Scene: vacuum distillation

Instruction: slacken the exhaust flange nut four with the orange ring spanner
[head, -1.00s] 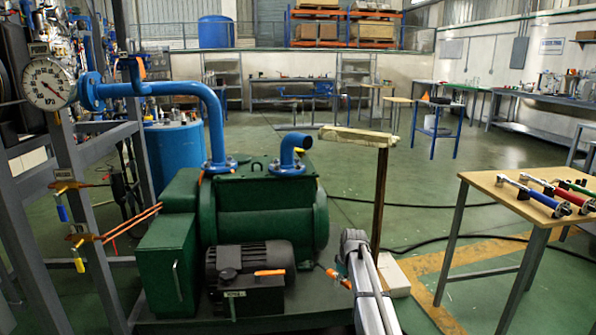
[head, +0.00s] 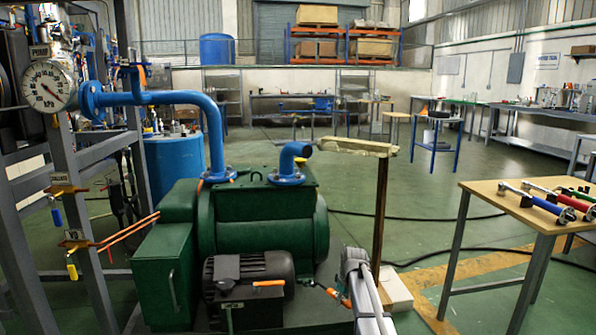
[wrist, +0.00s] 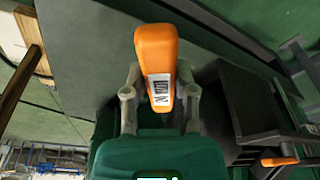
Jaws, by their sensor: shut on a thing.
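My gripper (wrist: 158,72) is shut on the orange ring spanner (wrist: 154,48), one finger on each side of its orange handle. A white label with dark print shows on the handle. The spanner's ring end is not visible in the wrist view. In the head view, an orange piece (head: 339,297) shows low beside my arm, at the right of the green pump (head: 262,222); I cannot tell if it is the spanner. The blue elbow pipe on the pump top ends in a bolted flange (head: 287,179). Its nuts are too small to tell apart, and the gripper is not at this flange.
A dark motor (head: 248,268) with an orange strip stands before the pump. A wooden post with a crosspiece (head: 357,147) rises behind my arm. A wooden table (head: 482,205) with several tools stands at the right. Pipe racks and a gauge (head: 48,85) are at the left.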

